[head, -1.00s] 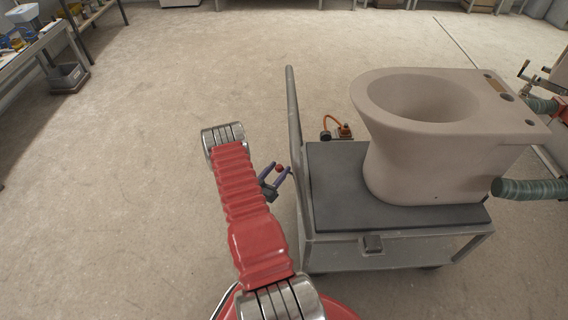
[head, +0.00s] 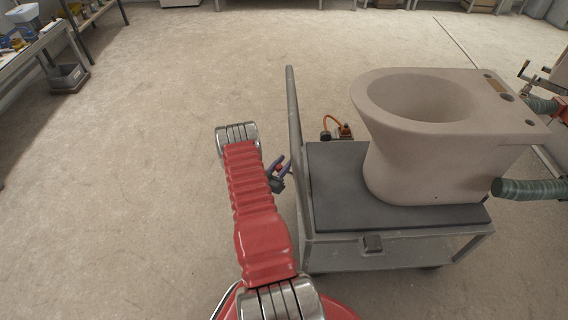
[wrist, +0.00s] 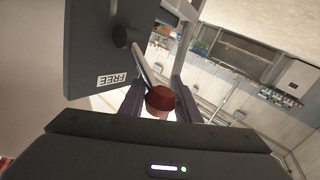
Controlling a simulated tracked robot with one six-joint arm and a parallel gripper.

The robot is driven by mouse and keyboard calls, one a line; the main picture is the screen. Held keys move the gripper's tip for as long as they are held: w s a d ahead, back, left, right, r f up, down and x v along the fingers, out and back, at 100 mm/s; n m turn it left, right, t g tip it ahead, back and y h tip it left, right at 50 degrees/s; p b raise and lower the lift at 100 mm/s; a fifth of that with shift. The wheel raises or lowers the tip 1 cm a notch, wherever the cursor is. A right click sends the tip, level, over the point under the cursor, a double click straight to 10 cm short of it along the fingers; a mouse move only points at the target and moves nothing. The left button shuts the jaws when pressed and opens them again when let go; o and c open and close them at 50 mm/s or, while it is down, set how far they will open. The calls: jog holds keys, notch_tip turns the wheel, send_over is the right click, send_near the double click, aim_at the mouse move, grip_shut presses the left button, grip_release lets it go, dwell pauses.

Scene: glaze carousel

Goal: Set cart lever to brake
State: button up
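The cart (head: 338,222) stands right of my arm in the head view, with an upright grey handle post on its left side. In the wrist view, a dark plate (wrist: 88,38) carries a label (wrist: 112,80) reading "FREE". A lever (wrist: 146,68) runs from a round pivot on this plate to a dark red knob (wrist: 160,98). The knob shows as a small red spot in the head view (head: 279,167). My gripper (head: 279,165) is beside the cart's left side. Its two purple fingers look apart, one on each side of the knob; contact is unclear. No brake label is visible.
A large unglazed toilet bowl (head: 405,150) stands on the cart's dark top. Green-wrapped grips (head: 530,189) reach toward it from the right. An orange hose with a fitting (head: 344,131) shows behind the cart. The floor left of my arm is clear up to a workbench (head: 30,50).

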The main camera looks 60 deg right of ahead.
grip_shut()
jog(key=shift+s+d, duration=0.1)
dwell(0.3)
